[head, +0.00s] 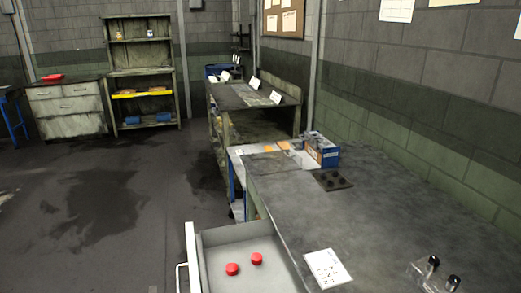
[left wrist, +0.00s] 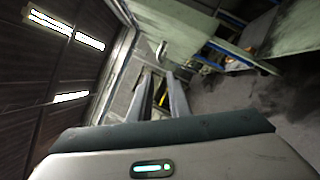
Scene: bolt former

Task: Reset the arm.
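My left gripper (left wrist: 159,78) shows in the left wrist view. Its two grey fingers stand apart with a gap between them, and I see nothing held there. The wrist view is strongly tilted, with ceiling lights at the left and the floor at the right.
A dark worktop (head: 385,225) fills the right, with a white card (head: 327,268) and a black holed block (head: 332,180). An open grey drawer (head: 222,237) holds two red round pieces (head: 232,269). Shelving (head: 143,60) stands behind; the left floor is clear.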

